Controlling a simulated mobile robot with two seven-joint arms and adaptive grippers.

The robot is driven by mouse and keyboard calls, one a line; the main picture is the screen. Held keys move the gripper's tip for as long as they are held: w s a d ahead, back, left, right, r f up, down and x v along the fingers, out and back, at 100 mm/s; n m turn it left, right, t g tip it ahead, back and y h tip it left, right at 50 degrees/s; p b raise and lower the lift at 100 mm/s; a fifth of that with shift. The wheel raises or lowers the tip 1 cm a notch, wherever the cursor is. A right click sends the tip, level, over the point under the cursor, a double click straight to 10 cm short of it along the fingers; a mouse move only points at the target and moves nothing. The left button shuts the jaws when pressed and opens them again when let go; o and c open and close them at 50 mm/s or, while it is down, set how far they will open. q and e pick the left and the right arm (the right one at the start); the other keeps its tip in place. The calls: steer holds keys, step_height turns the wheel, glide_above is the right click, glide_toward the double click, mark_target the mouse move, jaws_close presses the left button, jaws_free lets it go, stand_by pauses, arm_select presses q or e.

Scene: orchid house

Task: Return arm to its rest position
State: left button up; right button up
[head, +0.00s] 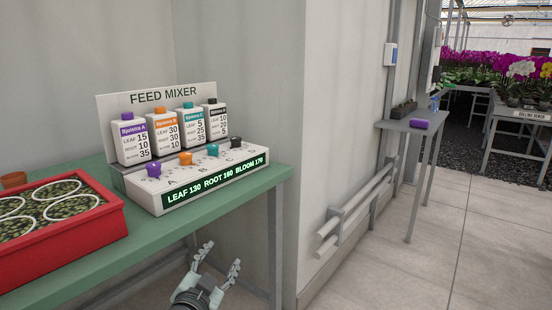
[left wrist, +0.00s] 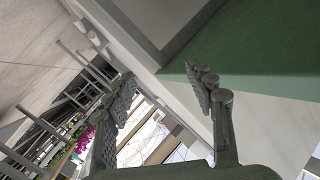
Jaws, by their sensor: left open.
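My left gripper (head: 218,262) is low in the head view, in front of and below the right end of the green table (head: 262,184). Its two fingers are spread apart with nothing between them. In the left wrist view the open fingers (left wrist: 165,95) show from close by, with the green table (left wrist: 270,95) behind the right one. The rest of my left arm is out of the head view's lower edge. My right gripper is in neither view.
The feed mixer (head: 185,185) stands on the green table, with several bottles and coloured knobs. A red tray (head: 70,243) sits at the left. A small grey table (head: 395,124) holds a purple object (head: 419,124). White pipes (head: 335,225) run along the wall. The right floor is clear.

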arm_select(q)
steer(key=s+a+f+n+g+y, duration=0.2)
steer(key=s+a+f+g, duration=0.25)
steer(key=s+f, duration=0.45)
steer(key=s+a+f+n+g+y, duration=0.25)
steer(key=s+a+f, duration=0.35)
steer(key=f, duration=0.4)
steer(key=s+a+f+n+g, duration=0.1)
steer(key=s+f+g, duration=0.2)
steer(key=s, duration=0.6)
steer(key=s+a+f+n+g, duration=0.1)
steer(key=s+a+f+g, duration=0.1)
steer(key=s+f, duration=0.3)
steer(key=s+g, duration=0.1)
steer(key=s, duration=0.3)
steer(key=shift+s+a+f, duration=0.15)
steer(key=shift+f, duration=0.1)
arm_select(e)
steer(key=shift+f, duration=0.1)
arm_select(q)
steer(key=shift+h, duration=0.25)
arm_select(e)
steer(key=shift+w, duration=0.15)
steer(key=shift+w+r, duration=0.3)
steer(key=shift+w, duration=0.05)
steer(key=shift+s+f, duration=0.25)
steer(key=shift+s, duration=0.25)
